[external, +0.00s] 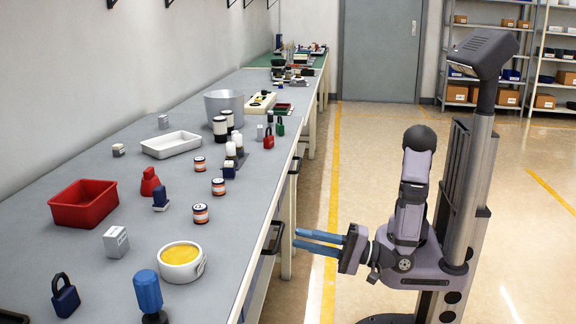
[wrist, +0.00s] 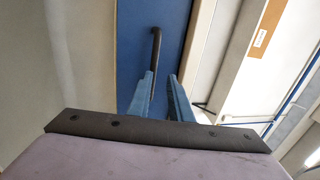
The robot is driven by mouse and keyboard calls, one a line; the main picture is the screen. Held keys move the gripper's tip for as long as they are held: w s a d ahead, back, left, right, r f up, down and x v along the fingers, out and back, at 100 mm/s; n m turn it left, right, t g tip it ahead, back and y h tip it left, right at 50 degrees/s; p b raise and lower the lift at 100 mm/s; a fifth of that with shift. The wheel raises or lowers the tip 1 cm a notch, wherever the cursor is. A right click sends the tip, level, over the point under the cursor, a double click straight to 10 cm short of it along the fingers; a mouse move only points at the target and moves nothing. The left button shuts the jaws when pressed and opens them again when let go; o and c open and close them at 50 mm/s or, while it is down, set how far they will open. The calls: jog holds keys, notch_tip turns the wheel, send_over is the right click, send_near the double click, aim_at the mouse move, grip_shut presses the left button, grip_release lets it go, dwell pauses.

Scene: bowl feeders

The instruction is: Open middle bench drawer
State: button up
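The grey workbench (external: 235,215) runs along the left, and its drawers show only edge-on from the external camera. A dark drawer handle (external: 273,239) sticks out from its front side. My gripper (external: 296,238) has two blue fingers, spread apart and empty, pointing left just short of this handle. In the wrist view, the blue drawer front (wrist: 128,45) fills the upper middle. Its dark bar handle (wrist: 156,45) shows just beyond the left fingertip of my gripper (wrist: 163,73). Whether the handle lines up with the gap between the fingers is hard to tell. The drawer looks closed.
Another dark handle (external: 295,166) sits farther along the bench side. The bench top holds a red bin (external: 84,204), a white tray (external: 171,145), a bowl with yellow contents (external: 182,262) and padlocks. The floor (external: 315,285) between bench and my arm is clear.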

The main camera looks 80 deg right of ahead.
aim_at(279, 235)
jog(key=shift+w, duration=3.6)
grip_shut()
